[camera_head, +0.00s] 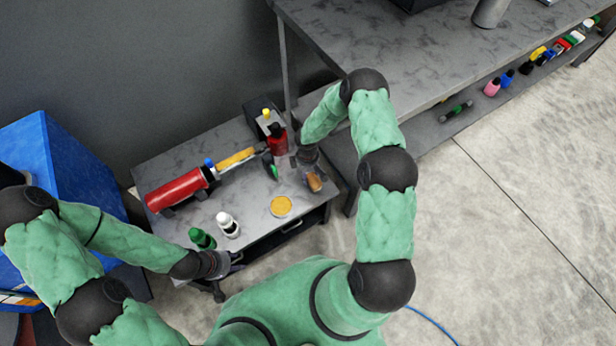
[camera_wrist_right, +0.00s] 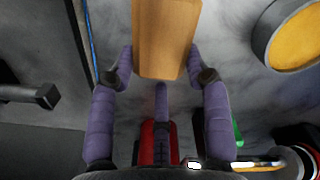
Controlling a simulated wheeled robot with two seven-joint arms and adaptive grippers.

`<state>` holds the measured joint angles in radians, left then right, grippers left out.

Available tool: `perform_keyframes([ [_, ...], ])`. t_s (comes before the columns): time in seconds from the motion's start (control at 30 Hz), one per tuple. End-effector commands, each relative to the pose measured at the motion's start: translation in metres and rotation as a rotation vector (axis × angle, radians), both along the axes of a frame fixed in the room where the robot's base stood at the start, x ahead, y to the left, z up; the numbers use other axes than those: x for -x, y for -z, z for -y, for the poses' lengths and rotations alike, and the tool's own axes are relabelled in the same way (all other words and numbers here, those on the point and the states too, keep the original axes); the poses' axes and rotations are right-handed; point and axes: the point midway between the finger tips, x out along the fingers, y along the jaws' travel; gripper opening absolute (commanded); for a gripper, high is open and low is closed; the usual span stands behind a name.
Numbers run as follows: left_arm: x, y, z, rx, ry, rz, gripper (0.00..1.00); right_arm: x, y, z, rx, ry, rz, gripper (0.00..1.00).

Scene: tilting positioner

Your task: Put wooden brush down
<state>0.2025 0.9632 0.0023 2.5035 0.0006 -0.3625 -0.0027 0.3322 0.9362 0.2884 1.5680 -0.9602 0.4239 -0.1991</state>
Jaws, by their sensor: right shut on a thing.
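The wooden brush (camera_head: 314,182) is a light brown block at the right end of the small grey table. It also fills the top middle of the right wrist view (camera_wrist_right: 166,38). My right gripper (camera_head: 309,166) is shut on the brush, with purple fingers on both sides of it in the right wrist view (camera_wrist_right: 166,76). The brush is close to the grey tabletop (camera_head: 250,192); whether it touches is unclear. My left gripper (camera_head: 222,264) is at the table's front left edge, and its fingers are too small to read.
A yellow round tin (camera_head: 281,206) stands left of the brush. A red bottle (camera_head: 277,139) and a small green item (camera_head: 273,172) are near my right gripper.

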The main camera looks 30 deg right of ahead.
Motion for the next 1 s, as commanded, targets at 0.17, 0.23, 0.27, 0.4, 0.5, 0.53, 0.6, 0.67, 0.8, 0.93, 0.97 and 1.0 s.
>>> perform_keyframes([
  [0.17, 0.0003, 0.0132, 0.0001, 0.000, 0.000, -0.001, 0.40, 0.0003, 0.0183, 0.0000, 0.000, 0.000, 0.000, 0.00],
  [0.23, 0.0002, 0.0118, 0.0001, 0.000, 0.000, -0.001, 0.40, 0.0001, 0.0168, 0.0001, 0.000, 0.000, 0.000, 0.00],
  [0.27, 0.0002, 0.0114, 0.0001, 0.000, 0.000, -0.001, 0.40, 0.0001, 0.0163, 0.0001, 0.000, 0.000, 0.000, 0.00],
  [0.4, 0.0001, 0.0112, 0.0001, 0.000, 0.000, 0.000, 0.40, 0.0003, 0.0165, -0.0001, 0.000, 0.000, 0.000, 0.00],
  [0.5, 0.0001, 0.0124, 0.0000, 0.000, 0.000, 0.000, 0.40, 0.0007, 0.0195, -0.0003, -0.001, 0.000, -0.001, 0.00],
  [0.53, 0.0001, 0.0125, 0.0000, 0.000, 0.000, 0.000, 0.40, 0.0008, 0.0199, -0.0003, -0.001, 0.000, -0.001, 0.51],
  [0.6, 0.0001, 0.0122, 0.0000, 0.000, 0.000, 0.000, 0.40, 0.0008, 0.0193, -0.0003, -0.001, 0.000, -0.001, 0.71],
  [0.67, 0.0001, 0.0121, 0.0000, 0.000, 0.000, 0.000, 0.40, 0.0008, 0.0193, -0.0002, -0.001, 0.000, -0.001, 0.72],
  [0.8, 0.0001, 0.0122, 0.0000, 0.000, 0.000, 0.000, 0.40, 0.0007, 0.0192, -0.0003, -0.001, 0.000, -0.001, 0.72],
  [0.93, 0.0001, 0.0120, 0.0001, 0.000, 0.000, 0.000, 0.40, 0.0006, 0.0188, -0.0002, 0.000, 0.000, 0.000, 0.72],
  [0.97, 0.0001, 0.0117, 0.0000, 0.000, 0.000, 0.000, 0.40, 0.0006, 0.0181, -0.0002, 0.000, 0.000, 0.000, 0.72],
  [1.0, 0.0002, 0.0109, 0.0000, 0.000, 0.000, 0.000, 0.40, 0.0003, 0.0164, -0.0001, 0.000, 0.000, 0.000, 0.72],
])
